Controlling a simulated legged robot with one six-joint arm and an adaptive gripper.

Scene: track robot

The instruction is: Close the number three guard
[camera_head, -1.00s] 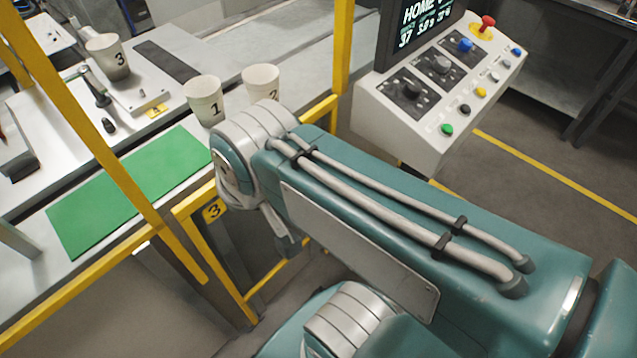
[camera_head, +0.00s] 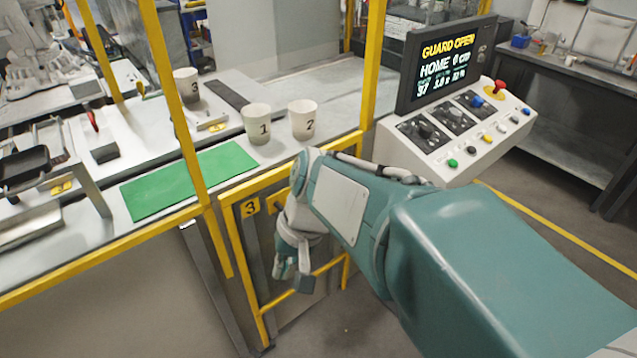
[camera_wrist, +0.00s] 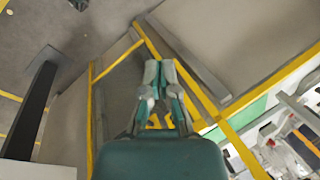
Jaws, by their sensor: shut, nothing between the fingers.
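The number three guard (camera_head: 236,262) is a yellow-framed panel below the bench edge, with a yellow plate marked 3 (camera_head: 250,207) at its upper left. The screen (camera_head: 446,62) reads "GUARD OPEN". My gripper (camera_head: 290,275) hangs pointing down, overlapping the guard's panel in the head view; whether it touches is not clear. In the wrist view my gripper's (camera_wrist: 160,66) fingertips are together with nothing between them. Yellow guard bars (camera_wrist: 183,72) show close beside and beyond them there. A yellow plate (camera_wrist: 155,121) is partly hidden behind the fingers.
Yellow posts (camera_head: 176,95) and rails stand along the bench. A green mat (camera_head: 188,180), cup 1 (camera_head: 257,124), cup 2 (camera_head: 303,120) and cup 3 (camera_head: 187,88) are on it. The control console (camera_head: 455,165) stands right of the guard. Floor is clear below.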

